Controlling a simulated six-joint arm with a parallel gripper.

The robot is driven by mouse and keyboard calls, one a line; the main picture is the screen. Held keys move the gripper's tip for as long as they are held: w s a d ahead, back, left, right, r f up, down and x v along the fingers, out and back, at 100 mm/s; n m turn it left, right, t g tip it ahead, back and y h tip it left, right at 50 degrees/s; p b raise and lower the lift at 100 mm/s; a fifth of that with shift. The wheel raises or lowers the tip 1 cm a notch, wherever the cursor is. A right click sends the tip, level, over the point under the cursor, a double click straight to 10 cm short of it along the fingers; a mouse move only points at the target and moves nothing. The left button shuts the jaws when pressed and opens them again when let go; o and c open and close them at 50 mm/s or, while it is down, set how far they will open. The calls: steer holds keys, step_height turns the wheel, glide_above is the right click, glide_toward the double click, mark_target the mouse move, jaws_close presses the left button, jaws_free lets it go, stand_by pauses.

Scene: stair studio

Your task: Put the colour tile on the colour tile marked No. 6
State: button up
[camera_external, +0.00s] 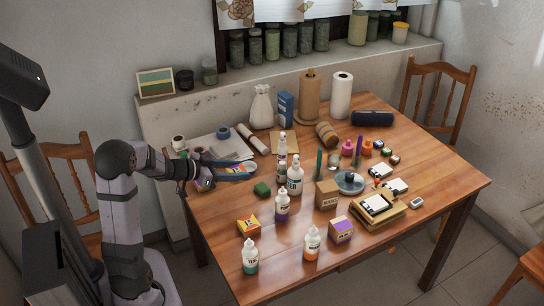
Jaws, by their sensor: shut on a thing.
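My gripper (203,177) is at the left end of the table, low over the wood near the papers. It is shut on what seems to be the colour tile, but the arm and dark jaws hide it and its colour cannot be told. Small pale tile-like pieces (380,170) lie on the right part of the table, well apart from my gripper. One more lies on a wooden tray (390,219) at the front right. No number can be read at this size, so I cannot tell which tile is No. 6.
Small boxes (327,194) and capped bottles (250,257) fill the middle and front. Paper rolls (341,95) stand at the back. Bare wood shows at the right end (445,180).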

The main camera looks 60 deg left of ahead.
steer(key=r, duration=0.1)
steer(key=d+r, duration=0.2)
steer(key=shift+w+m+h, duration=0.3)
steer(key=shift+w, duration=0.1)
steer(key=d+r+m+h, duration=0.1)
steer(key=d, duration=0.2)
steer(key=m+h, duration=0.3)
steer(key=h, duration=0.1)
glide_above(249, 223)
steer(key=shift+g, duration=0.4)
steer(key=shift+a+f+b, duration=0.1)
steer(key=shift+f+b, duration=1.95)
steer(key=shift+f, duration=3.35)
steer(key=shift+f, duration=0.1)
steer(key=o, duration=0.6)
steer(key=shift+f, duration=0.1)
steer(key=o, duration=0.5)
